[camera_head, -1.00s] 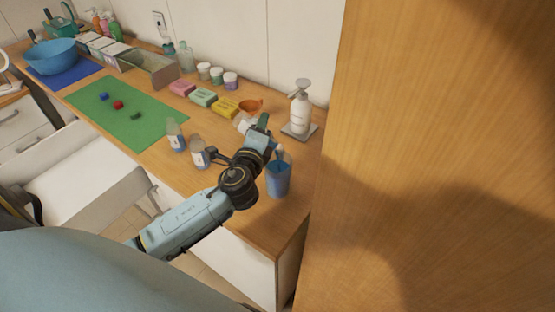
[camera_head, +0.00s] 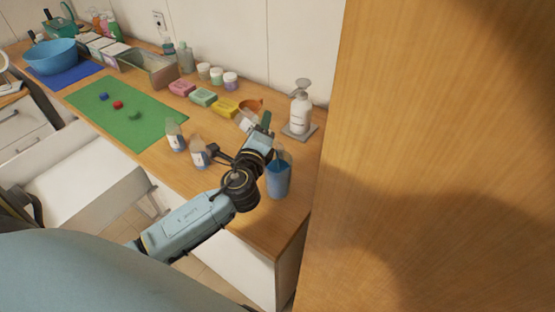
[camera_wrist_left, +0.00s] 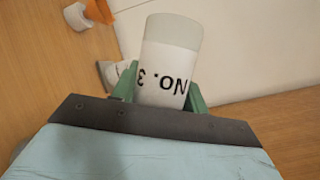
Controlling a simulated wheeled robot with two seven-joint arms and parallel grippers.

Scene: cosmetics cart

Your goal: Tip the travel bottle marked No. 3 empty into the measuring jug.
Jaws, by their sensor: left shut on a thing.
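My left gripper (camera_head: 262,126) is shut on the travel bottle marked No. 3, near the right end of the counter. In the left wrist view the bottle (camera_wrist_left: 168,65) sits between the green fingers, its black "No. 3" upside down on a white label; the end in view is pale and translucent. In the head view, what seems to be its whitish end (camera_head: 247,119) shows left of the fingers; the rest is hidden by the gripper. The measuring jug (camera_head: 278,180), with blue contents, stands just below and right of the gripper. My right gripper is out of view.
Two similar bottles (camera_head: 174,136) (camera_head: 199,154) stand left of my arm. A pump bottle (camera_head: 300,112) on a tray and an orange item (camera_head: 252,105) are behind the gripper. Soap bars, small jars and a green mat (camera_head: 150,115) lie left. A tall wooden panel (camera_head: 430,150) closes off the right.

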